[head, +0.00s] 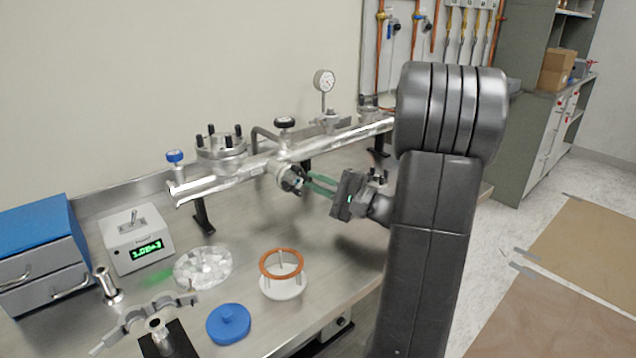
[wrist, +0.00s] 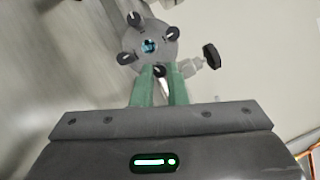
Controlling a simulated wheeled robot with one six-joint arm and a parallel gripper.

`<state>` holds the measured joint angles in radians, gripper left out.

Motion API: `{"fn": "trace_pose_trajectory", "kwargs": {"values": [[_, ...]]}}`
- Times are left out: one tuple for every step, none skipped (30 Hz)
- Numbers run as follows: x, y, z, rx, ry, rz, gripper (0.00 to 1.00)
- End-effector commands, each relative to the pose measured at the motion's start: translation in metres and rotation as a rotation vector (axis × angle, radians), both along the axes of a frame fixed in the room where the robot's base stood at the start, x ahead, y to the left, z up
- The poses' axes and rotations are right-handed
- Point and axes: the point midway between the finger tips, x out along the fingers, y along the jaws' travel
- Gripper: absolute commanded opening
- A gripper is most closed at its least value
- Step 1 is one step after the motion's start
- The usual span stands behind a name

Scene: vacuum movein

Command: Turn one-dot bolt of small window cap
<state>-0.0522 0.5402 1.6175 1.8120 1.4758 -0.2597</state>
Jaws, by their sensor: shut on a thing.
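The small window cap (wrist: 148,40) is a round metal flange with several black bolts around its rim and a bluish glass centre. In the head view the small window cap (head: 291,178) sits on the front of the metal pipe. My gripper (wrist: 160,72) has green fingers that close around the black bolt (wrist: 159,71) at the rim edge nearest me. In the head view my gripper (head: 309,184) reaches the cap from the right. Dot marks on the bolts are too small to read.
The metal vacuum pipe (head: 235,182) runs along the back of the bench, with a larger bolted flange (head: 221,148) on top. A black knob (wrist: 212,56) stands close right of the cap.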

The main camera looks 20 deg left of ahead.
Motion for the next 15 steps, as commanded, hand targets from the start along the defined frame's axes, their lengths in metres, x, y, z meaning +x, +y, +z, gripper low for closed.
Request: {"fn": "trace_pose_trajectory", "kwargs": {"values": [[-0.0002, -0.0003, -0.001, 0.015, 0.028, 0.0, 0.0], [-0.0003, -0.0003, -0.001, 0.024, 0.044, 0.0, 0.0], [-0.0003, -0.0002, -0.001, 0.037, 0.064, -0.001, 0.0], [-0.0003, -0.0002, -0.0011, 0.045, 0.078, -0.001, 0.0], [-0.0004, -0.0002, -0.0013, 0.051, 0.09, 0.0, 0.0], [-0.0004, 0.0, -0.0015, 0.061, 0.106, 0.0, 0.0], [-0.0003, 0.0, -0.0015, 0.067, 0.117, 0.0, 0.0], [-0.0003, 0.0, -0.0016, 0.074, 0.126, -0.001, 0.0], [-0.0003, 0.0, -0.0018, 0.08, 0.138, -0.001, 0.0], [-0.0005, 0.0001, -0.002, 0.084, 0.145, 0.0, 0.0], [-0.0005, 0.0001, -0.0021, 0.088, 0.153, 0.0, 0.0], [-0.0007, 0.0001, -0.0022, 0.092, 0.16, 0.0, 0.0], [-0.0007, 0.0001, -0.0022, 0.095, 0.165, 0.0, 0.0], [-0.0007, 0.0002, -0.0023, 0.098, 0.168, 0.0, 0.0], [-0.0007, 0.0002, -0.0023, 0.1, 0.173, 0.0, 0.0]]}}
